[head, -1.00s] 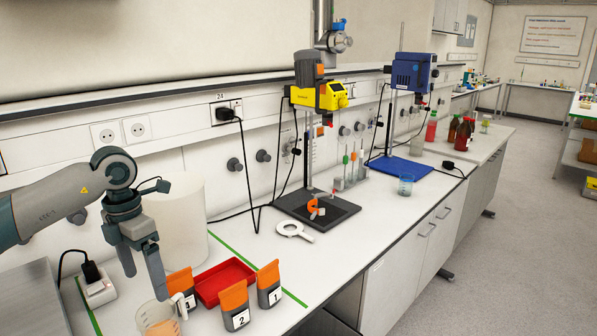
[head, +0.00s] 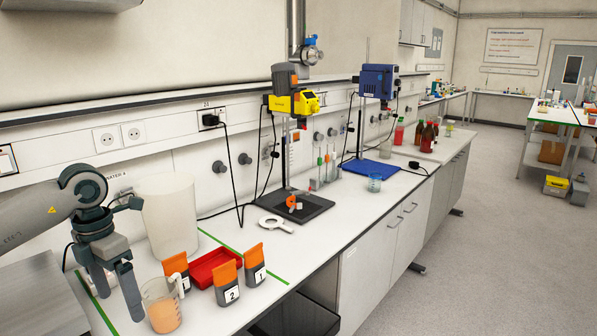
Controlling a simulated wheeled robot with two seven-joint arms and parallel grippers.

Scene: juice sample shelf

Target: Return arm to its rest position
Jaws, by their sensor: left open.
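My left arm comes in from the left, and its gripper (head: 116,292) hangs fingers down over the left end of the bench. The gripper is open, with nothing seen between its fingers. A clear beaker with orange juice (head: 163,311) stands upright on the bench just right of the fingers and apart from them, as far as I can tell. My right gripper is not in view.
Orange-topped pouches marked 2 (head: 227,284) and 1 (head: 254,265) stand beside a red tray (head: 214,266). A white cylinder (head: 168,216) stands behind the gripper. A yellow stirrer (head: 293,102) and a blue stirrer (head: 379,82) stand farther along. Open floor lies right.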

